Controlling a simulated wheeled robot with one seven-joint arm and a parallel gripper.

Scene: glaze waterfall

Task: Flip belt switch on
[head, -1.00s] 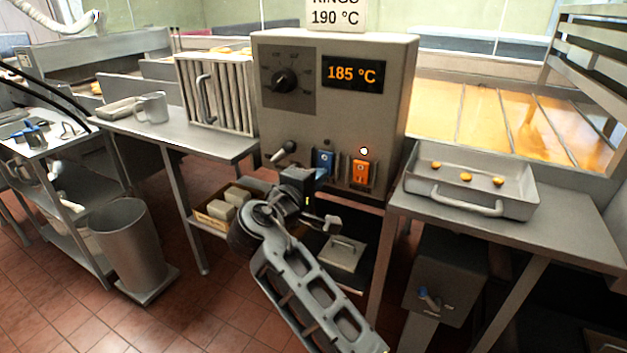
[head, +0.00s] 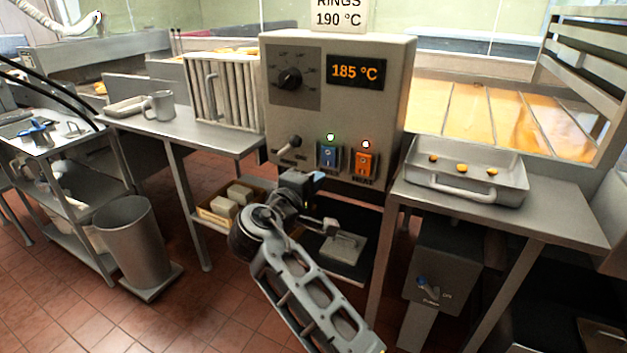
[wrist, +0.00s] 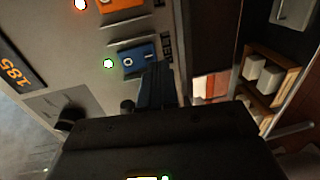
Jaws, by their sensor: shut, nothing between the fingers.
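The blue switch (head: 327,156) is on the front of the grey control box (head: 345,110), left of the orange switch (head: 364,162). A green lamp (head: 330,137) glows above the blue switch, and a red lamp (head: 366,144) glows above the orange one. My gripper (head: 316,178) is shut and empty, just below the blue switch. In the wrist view the dark fingers (wrist: 155,85) point toward the panel beside the blue switch (wrist: 133,60), with the lit green lamp (wrist: 108,63) in sight. I cannot tell whether the fingertips touch the switch.
A lever (head: 290,145) sticks out left of the switches. A dial (head: 290,78) and a 185 °C display (head: 357,71) are above. A tray with rings (head: 480,195) stands on the right bench. A bin (head: 130,240) stands on the floor at left.

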